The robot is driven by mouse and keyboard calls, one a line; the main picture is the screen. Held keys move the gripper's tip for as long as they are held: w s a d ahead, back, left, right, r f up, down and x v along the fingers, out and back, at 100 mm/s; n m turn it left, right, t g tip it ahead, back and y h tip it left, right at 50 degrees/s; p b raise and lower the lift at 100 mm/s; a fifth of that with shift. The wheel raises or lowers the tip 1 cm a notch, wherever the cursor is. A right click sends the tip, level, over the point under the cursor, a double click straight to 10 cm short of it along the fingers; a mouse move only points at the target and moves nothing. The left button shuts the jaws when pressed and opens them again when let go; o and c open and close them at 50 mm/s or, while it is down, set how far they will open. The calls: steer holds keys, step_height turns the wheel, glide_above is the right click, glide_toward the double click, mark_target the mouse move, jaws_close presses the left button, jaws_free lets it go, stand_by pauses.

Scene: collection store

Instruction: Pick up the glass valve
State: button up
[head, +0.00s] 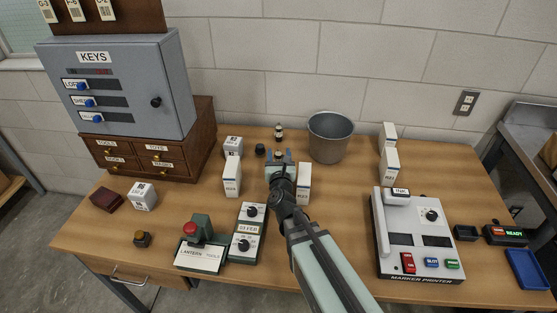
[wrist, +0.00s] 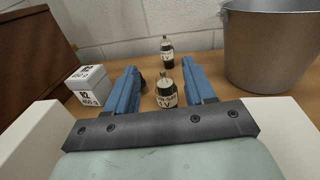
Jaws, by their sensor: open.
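My gripper (head: 279,157) is open over the back middle of the table; its two blue fingers (wrist: 160,70) also show in the wrist view. A small dark glass piece with a cream label and pale top (wrist: 166,96) stands upright between and just beyond the fingers, apart from both. It may be the glass valve, but its label is too small to read surely. A similar dark labelled glass piece (wrist: 167,52) stands farther back near the wall, also in the head view (head: 279,133). A small black round object (head: 260,150) sits left of the gripper, partly behind the left finger in the wrist view.
A grey metal bucket (head: 331,138) stands close on the right. A key cabinet (head: 118,85) on wooden drawers fills the left; a marker printer (head: 418,240) stands front right.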

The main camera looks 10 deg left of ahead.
mark_target(279, 151)
steer(key=shift+f, duration=1.1)
steer(key=w, duration=0.2)
steer(key=w+a, duration=0.1)
steer(key=w, duration=0.4)
steer(key=shift+w+a, duration=0.15)
steer(key=shift+w, duration=0.1)
jaws_close()
